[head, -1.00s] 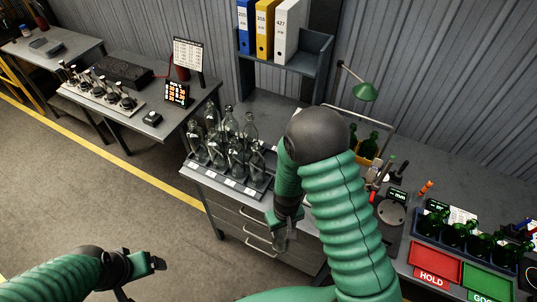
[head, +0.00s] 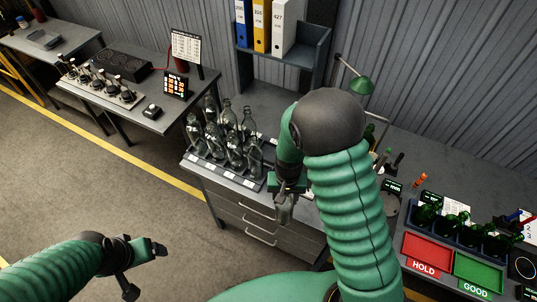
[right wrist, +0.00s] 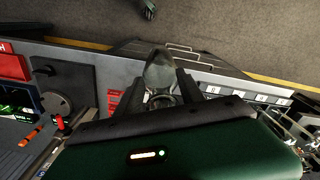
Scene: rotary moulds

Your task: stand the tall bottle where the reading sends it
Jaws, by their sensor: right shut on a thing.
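My right gripper (head: 285,197) is shut on a clear glass bottle (right wrist: 160,72), held in front of the drawer bench. In the right wrist view the bottle sits between the two dark fingers (right wrist: 162,95); its full length is foreshortened. In the head view it is small and partly hidden by the gripper. My left gripper (head: 140,268) is open and empty over the floor at lower left. A red HOLD tray (head: 427,248) and a green GOOD tray (head: 478,272) lie at the right. A small display (head: 393,186) has text too small to read.
A rack (head: 213,172) of several clear bottles stands on the bench left of my right gripper. A blue crate (head: 455,237) of green bottles stands behind the trays. A green lamp (head: 361,86) and binder shelf (head: 285,60) rise at the back. Floor is clear at left.

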